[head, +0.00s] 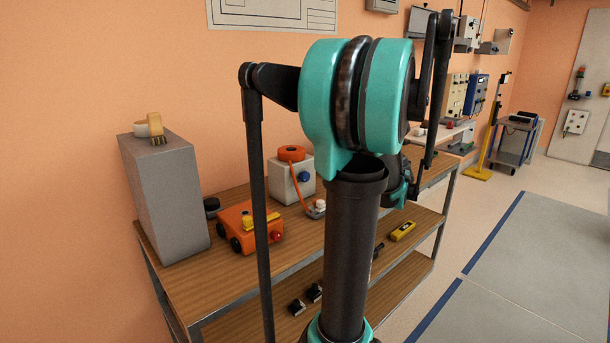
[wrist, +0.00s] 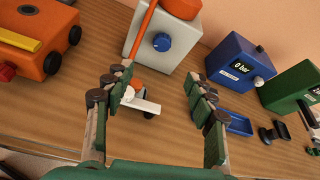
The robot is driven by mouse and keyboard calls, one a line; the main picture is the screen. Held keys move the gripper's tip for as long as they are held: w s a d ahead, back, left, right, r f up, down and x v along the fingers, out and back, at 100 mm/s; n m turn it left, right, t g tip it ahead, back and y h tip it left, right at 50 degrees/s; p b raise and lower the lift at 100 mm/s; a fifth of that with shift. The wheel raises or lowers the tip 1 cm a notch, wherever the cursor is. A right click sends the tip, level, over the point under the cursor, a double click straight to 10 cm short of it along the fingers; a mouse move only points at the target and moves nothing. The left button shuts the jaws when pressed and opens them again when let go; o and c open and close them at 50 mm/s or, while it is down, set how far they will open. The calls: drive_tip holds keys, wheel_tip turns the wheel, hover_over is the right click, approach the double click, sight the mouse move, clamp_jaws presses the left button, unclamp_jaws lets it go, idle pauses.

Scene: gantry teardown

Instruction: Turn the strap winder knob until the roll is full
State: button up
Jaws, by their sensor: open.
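The strap winder is a white box (head: 283,183) on the bench top, with an orange roll (head: 291,153) on top and a blue knob (head: 304,177) on its front. In the wrist view the box (wrist: 186,38), the knob (wrist: 162,42) and part of the roll (wrist: 182,7) are at the top middle. An orange strap (wrist: 143,30) runs down the box's left side towards a small white and orange piece (wrist: 140,102). My gripper (wrist: 158,80) is open and empty, with the knob beyond its fingertips and apart from them. In the head view my arm hides the gripper.
An orange wheeled unit (head: 248,227) stands left of the winder, near a tall grey block (head: 168,190). In the wrist view, a blue gauge box (wrist: 238,62), a blue tray (wrist: 240,124) and a green box (wrist: 295,88) stand to the right. Bare wood lies between.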

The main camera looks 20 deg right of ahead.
sight(305, 178)
drive_tip(key=x, duration=1.7)
drive_tip(key=shift+w+d, duration=0.2)
drive_tip(key=shift+c, duration=0.4)
drive_tip(key=c, duration=1.1)
drive_tip(key=shift+h, duration=0.3)
drive_tip(key=n+h, duration=0.1)
drive_tip(key=n+t, duration=0.1)
drive_tip(key=n, duration=0.1)
drive_tip(key=shift+s+a+f+h, duration=0.1)
drive_tip(key=shift+a+f+h, duration=0.1)
drive_tip(key=shift+h, duration=0.2)
drive_tip(key=n+t+h, duration=0.1)
drive_tip(key=n+t, duration=0.1)
drive_tip(key=n, duration=0.2)
drive_tip(key=shift+a+f, duration=0.1)
drive_tip(key=shift+n, duration=0.4)
